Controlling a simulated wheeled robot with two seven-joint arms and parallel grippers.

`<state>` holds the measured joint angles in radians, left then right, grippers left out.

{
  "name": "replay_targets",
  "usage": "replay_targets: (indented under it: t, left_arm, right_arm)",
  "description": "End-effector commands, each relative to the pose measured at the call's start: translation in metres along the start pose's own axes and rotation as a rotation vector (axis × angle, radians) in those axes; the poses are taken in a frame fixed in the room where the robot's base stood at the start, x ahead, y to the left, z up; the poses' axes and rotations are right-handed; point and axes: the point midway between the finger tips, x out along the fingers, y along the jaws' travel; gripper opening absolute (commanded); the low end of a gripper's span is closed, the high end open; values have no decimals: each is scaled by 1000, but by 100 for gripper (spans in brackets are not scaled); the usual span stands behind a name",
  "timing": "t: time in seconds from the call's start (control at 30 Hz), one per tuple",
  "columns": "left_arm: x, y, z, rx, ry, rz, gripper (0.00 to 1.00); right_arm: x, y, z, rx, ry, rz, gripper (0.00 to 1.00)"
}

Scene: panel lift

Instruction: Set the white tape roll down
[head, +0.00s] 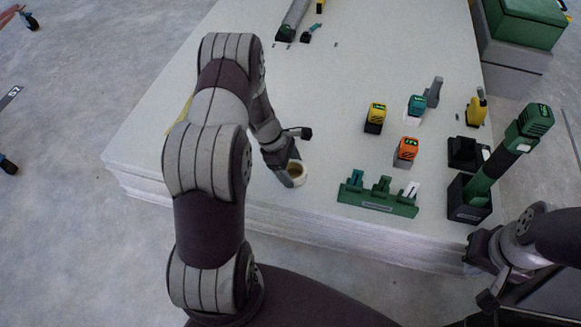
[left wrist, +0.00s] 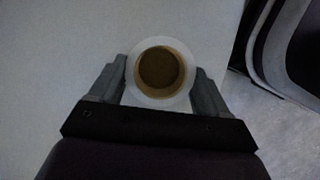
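The white tape roll (head: 297,170) is at my left gripper near the front edge of the white panel stack (head: 240,165). In the left wrist view the tape roll (left wrist: 160,75) shows as a white ring with a brown core. The fingers of my left gripper (left wrist: 160,85) lie against it on both sides. In the head view my left gripper (head: 290,172) points down and partly hides the roll. I cannot tell whether the roll touches the panel. My right gripper (head: 487,275) is low at the right, beside the stack; its fingers are not clear.
Right of the roll stand a green rack (head: 378,197), an orange-topped block (head: 406,152), a yellow-topped block (head: 375,117) and a teal-topped block (head: 416,107). A green tool (head: 503,150) stands in a black holder (head: 468,200). The panel's left part is clear.

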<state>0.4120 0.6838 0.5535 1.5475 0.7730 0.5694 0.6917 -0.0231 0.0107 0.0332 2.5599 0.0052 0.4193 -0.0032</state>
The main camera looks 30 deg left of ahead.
Motion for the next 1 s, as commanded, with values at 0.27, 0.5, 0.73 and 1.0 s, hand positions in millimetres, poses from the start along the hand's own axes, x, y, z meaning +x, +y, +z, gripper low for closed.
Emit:
replay_targets:
  t: [0.27,0.5,0.73,1.0]
  left_arm:
    - [0,0,0,0,0,0,100]
    - [-46,0,4,-1,1,2,100]
    - [-103,0,3,0,0,2,100]
    - [-143,-16,37,276,70,-37,100]
  right_arm:
    - [0,0,0,0,0,0,0]
    - [-30,0,-4,0,0,0,0]
    - [-60,0,-7,0,0,0,0]
    - [-67,0,-8,0,0,0,0]
